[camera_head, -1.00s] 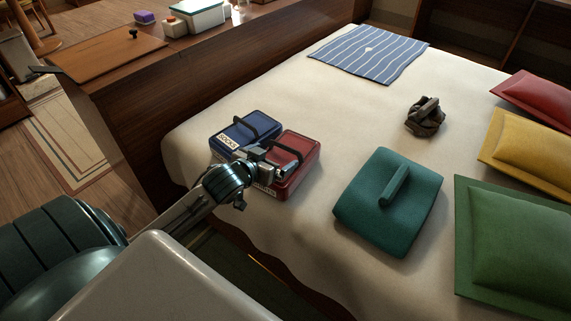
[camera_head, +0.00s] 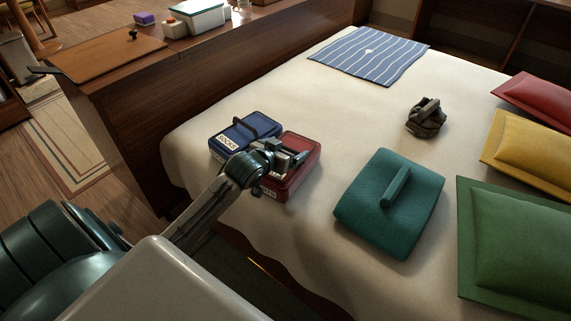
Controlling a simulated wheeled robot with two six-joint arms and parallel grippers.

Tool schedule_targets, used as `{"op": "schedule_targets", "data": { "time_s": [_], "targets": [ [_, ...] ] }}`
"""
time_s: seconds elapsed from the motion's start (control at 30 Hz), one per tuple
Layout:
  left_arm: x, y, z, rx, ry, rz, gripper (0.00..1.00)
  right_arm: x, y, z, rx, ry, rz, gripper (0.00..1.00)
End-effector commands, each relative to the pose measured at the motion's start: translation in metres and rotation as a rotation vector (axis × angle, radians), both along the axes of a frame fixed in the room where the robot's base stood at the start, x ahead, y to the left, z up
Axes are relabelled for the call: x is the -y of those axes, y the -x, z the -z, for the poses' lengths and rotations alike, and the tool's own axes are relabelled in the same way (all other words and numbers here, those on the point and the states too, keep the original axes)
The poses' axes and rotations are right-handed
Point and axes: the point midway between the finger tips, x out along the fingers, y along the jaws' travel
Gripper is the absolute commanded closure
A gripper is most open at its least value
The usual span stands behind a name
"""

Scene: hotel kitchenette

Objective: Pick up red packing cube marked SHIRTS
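The red packing cube (camera_head: 304,181) lies on the near left part of the bed, right beside the blue cube. A label on its front side is mostly hidden by my arm, so I cannot read it whole. My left gripper (camera_head: 289,160) is over the top of the red cube, where its dark handle was seen earlier. The gripper covers the handle, and I cannot tell whether the fingers are closed on it. The cube appears to rest on the bed. My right gripper is not in view.
The blue cube (camera_head: 228,142), labelled SOCKS, stands just left of the red one. A teal cube (camera_head: 365,210) lies to the right, with a dark bundle (camera_head: 426,120) behind it. Red, yellow and green cushions (camera_head: 515,245) line the right. The bed's middle (camera_head: 340,125) is clear.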

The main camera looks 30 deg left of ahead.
Motion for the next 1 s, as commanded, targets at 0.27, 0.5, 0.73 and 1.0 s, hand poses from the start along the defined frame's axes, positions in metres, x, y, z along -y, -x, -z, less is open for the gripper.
{"op": "schedule_targets", "data": {
  "time_s": [0.27,0.5,0.73,1.0],
  "targets": [
    [0.000,0.000,0.000,0.000,0.000,0.000,0.65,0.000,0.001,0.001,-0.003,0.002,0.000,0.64],
    [0.000,0.000,-0.003,0.003,-0.001,0.001,0.65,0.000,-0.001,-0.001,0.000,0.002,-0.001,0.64],
    [0.000,0.000,-0.039,0.006,-0.003,0.002,0.65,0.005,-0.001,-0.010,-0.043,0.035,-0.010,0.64],
    [0.000,-0.001,-0.088,0.005,-0.001,0.001,0.65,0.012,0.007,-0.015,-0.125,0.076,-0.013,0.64]
  ]
}}
